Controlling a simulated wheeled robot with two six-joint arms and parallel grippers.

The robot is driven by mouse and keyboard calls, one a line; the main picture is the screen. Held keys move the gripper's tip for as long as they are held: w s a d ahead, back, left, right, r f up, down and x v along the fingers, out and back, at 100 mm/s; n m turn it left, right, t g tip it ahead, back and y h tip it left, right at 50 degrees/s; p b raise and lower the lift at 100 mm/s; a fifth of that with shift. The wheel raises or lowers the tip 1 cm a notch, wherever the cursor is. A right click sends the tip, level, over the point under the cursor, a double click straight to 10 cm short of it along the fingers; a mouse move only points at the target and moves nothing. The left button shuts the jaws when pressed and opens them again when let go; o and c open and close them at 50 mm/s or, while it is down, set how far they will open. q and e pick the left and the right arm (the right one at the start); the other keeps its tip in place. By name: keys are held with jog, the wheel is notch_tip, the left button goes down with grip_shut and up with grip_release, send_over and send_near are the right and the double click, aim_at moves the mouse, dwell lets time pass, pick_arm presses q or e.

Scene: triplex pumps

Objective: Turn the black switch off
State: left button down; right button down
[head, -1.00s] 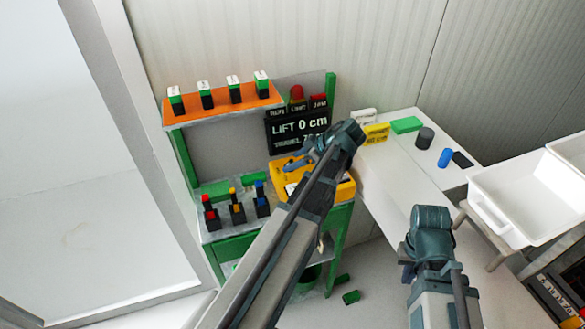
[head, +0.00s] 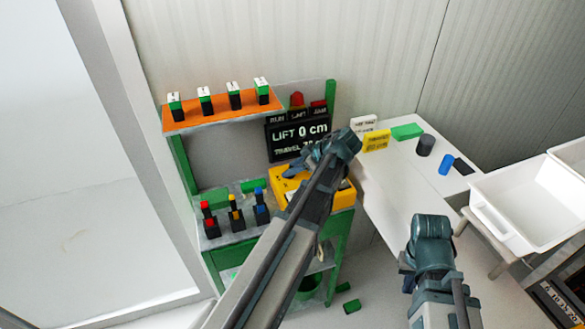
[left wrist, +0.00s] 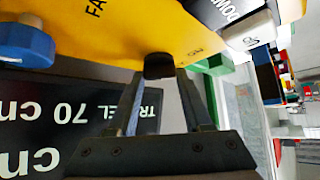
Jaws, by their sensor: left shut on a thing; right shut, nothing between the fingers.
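The black switch (left wrist: 158,64) sticks out from the yellow control box (left wrist: 120,22) in the left wrist view, beside the printed word "ON". My left gripper (left wrist: 160,76) is shut on it, one finger on each side. In the head view the yellow box (head: 279,187) stands on the green bench, partly behind my left arm. My left gripper (head: 291,170) is at its upper side there, and the switch cannot be made out. My right gripper (head: 406,268) is shut and empty, low in front of the white table; its fingertips are hardly visible.
A blue knob (left wrist: 25,42) and a white rocker (left wrist: 250,30) sit on the box near the switch. A black display (head: 285,137) reads "LIFT 0 cm". An orange shelf (head: 190,118) and several coloured-top switches (head: 236,217) stand left. A white table (head: 400,190) is right.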

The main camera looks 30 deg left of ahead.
pick_arm(q)
jog(key=shift+s, duration=0.1)
jog(key=m+t, duration=0.1)
jog(key=m, duration=0.1)
jog(key=m+t, duration=0.2)
jog(key=shift+s, duration=0.35)
jog(key=shift+a+m+t+h, duration=0.1)
jog(key=shift+m+t+h, duration=1)
jog(key=shift+m+t, duration=0.95)
jog(key=shift+m+g, duration=0.25)
jog(key=shift+m, duration=0.2)
jog(key=shift+c, duration=1.6)
grip_release()
jog(key=shift+r, duration=0.1)
